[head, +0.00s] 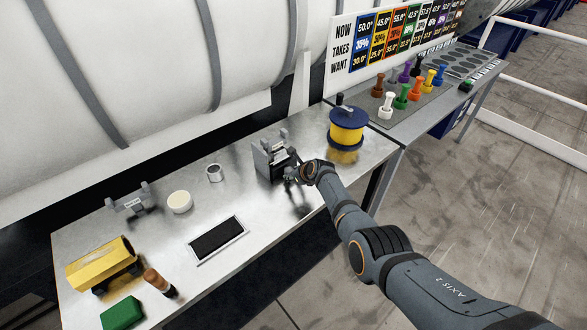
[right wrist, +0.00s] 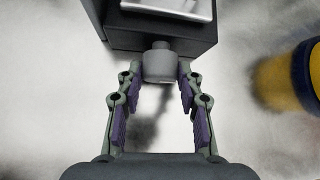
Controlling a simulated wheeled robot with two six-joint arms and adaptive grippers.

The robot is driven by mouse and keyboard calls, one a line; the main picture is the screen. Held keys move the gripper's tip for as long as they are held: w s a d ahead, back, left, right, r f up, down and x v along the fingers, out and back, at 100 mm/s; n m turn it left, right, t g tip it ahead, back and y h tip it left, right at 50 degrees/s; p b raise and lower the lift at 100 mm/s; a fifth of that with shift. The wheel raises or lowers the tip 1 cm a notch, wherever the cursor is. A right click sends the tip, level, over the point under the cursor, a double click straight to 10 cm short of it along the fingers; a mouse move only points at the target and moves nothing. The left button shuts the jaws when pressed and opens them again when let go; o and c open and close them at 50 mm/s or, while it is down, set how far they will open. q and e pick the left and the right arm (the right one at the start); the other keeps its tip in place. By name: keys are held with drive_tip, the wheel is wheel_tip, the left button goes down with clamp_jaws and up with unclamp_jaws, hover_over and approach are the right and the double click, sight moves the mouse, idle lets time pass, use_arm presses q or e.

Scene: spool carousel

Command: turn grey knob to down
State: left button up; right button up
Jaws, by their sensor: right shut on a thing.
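The grey knob (right wrist: 160,63) is a short round cylinder on the front of a dark grey box, seen at the top middle of the right wrist view. My right gripper (right wrist: 159,72) has its fingertips on both sides of the knob and is shut on it. In the head view the grey box (head: 270,160) stands on the metal table, and my right gripper (head: 291,174) is at its right side. The knob is hidden there by the gripper, and which way it points cannot be told. My left gripper is not in view.
A yellow and blue spool (head: 347,128) stands close behind my right gripper. A dark framed pad (head: 217,240), a small metal cup (head: 215,173), a white round tub (head: 179,202), a yellow box-like object (head: 100,262) and a green block (head: 122,313) lie on the table (head: 255,215).

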drive_tip(key=shift+a+n+t+h, duration=0.1)
drive_tip(key=shift+n+t+h, duration=0.3)
drive_tip(key=shift+h, duration=0.2)
drive_tip(key=o, duration=1.2)
drive_tip(key=shift+s, duration=0.1)
wheel_tip(320, 180, up, 10)
drive_tip(key=shift+f, duration=0.1)
